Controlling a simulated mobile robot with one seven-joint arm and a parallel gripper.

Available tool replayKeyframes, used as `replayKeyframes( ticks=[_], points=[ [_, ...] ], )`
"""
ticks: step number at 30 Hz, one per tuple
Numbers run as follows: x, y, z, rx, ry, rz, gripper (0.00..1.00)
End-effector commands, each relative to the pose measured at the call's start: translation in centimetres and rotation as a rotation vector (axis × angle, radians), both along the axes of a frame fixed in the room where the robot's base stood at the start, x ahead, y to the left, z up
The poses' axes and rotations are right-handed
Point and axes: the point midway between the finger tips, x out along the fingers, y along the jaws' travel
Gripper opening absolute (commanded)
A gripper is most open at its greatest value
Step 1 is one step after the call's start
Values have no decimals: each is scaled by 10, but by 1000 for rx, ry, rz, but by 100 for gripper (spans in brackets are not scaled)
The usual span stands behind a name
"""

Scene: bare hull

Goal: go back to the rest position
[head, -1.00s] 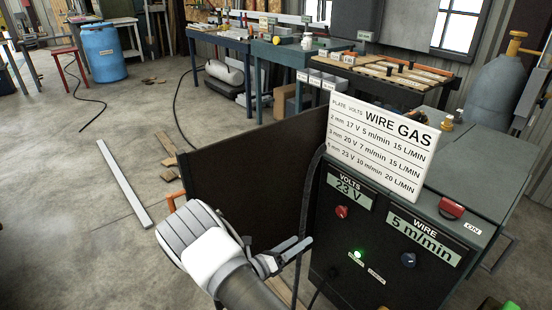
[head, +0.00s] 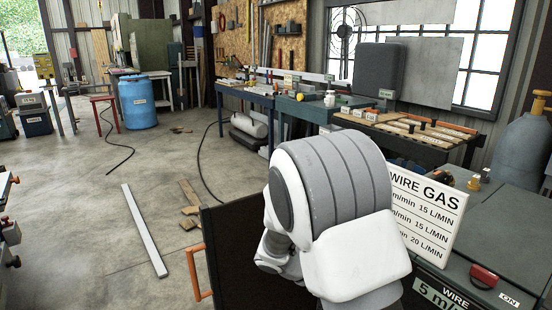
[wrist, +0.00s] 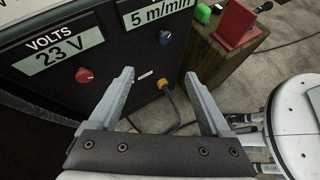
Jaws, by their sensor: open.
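My gripper (wrist: 158,100) shows in the wrist view, open, with nothing between its two grey fingers. It is in front of the dark front panel of the welding machine (wrist: 108,65). On that panel are the VOLTS display (wrist: 58,48) reading 23 V with a red knob (wrist: 84,75), and the WIRE display (wrist: 155,10) reading 5 m/min with a blue knob (wrist: 165,37). In the head view my white and grey arm link stands in front of the machine (head: 470,225) and hides much of its front. My fingers are hidden there.
A dark panel with an orange handle (head: 194,272) stands left of the machine. A long pale bar (head: 144,230) and wood scraps (head: 189,205) lie on the floor. Workbenches (head: 300,107) line the back. A wooden block (wrist: 225,65) stands right of the machine. The left floor is mostly clear.

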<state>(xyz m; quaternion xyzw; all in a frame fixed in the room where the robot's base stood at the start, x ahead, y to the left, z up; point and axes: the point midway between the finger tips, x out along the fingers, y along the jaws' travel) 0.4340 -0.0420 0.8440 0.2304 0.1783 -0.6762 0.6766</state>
Motion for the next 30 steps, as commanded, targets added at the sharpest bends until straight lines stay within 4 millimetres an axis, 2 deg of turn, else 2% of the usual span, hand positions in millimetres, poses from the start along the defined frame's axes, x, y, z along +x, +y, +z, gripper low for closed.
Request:
replayKeyframes(
  ticks=[3, 13, 30],
  points=[
    [-17, -5, 20, 100, -91, -105, 82],
    [-62, -6, 62, 358, -331, -382, 82],
    [-135, 13, 124, 780, -745, -829, 82]
  ],
)
